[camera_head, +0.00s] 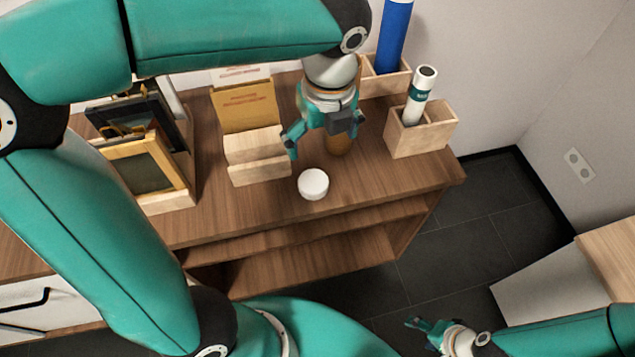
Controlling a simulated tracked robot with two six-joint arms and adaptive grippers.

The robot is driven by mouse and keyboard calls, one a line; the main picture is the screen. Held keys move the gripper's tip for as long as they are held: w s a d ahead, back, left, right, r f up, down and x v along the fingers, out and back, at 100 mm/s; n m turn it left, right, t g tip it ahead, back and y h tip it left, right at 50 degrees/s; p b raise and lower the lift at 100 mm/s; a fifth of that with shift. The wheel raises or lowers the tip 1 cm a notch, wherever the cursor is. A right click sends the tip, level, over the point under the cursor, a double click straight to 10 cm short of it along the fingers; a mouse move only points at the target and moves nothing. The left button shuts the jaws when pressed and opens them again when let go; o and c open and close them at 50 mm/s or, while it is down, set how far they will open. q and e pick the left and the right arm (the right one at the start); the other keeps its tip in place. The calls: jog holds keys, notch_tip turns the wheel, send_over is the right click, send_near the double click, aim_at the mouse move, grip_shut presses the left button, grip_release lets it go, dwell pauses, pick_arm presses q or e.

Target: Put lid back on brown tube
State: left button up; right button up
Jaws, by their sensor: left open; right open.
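My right gripper (425,328) is open and empty at the bottom of the view, low and away from the table.
Wooden boxes hold a blue tube (394,36) and a white tube (421,92) at the back right. A wooden holder (258,156) with a yellow booklet (246,107) and picture frames (150,166) stand left. The tabletop right of the lid is clear.

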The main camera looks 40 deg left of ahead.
pick_arm(q)
jog(key=b, duration=0.2)
send_over(314, 182)
jog(key=d, duration=0.1)
jog(key=f, duration=1)
jog(key=shift+s+f, duration=0.3)
jog(key=shift+s, duration=0.1)
jog(key=shift+w+f, duration=0.1)
jog(key=shift+f, duration=0.45)
jog(key=f, duration=0.3)
jog(key=a+f, duration=0.1)
jog(key=f, duration=0.1)
jog(key=shift+w+a+b, duration=0.1)
jog(key=shift+w+b, duration=0.2)
jog(key=shift+b, duration=0.1)
jog(key=shift+c, duration=0.2)
jog(key=c, duration=0.8)
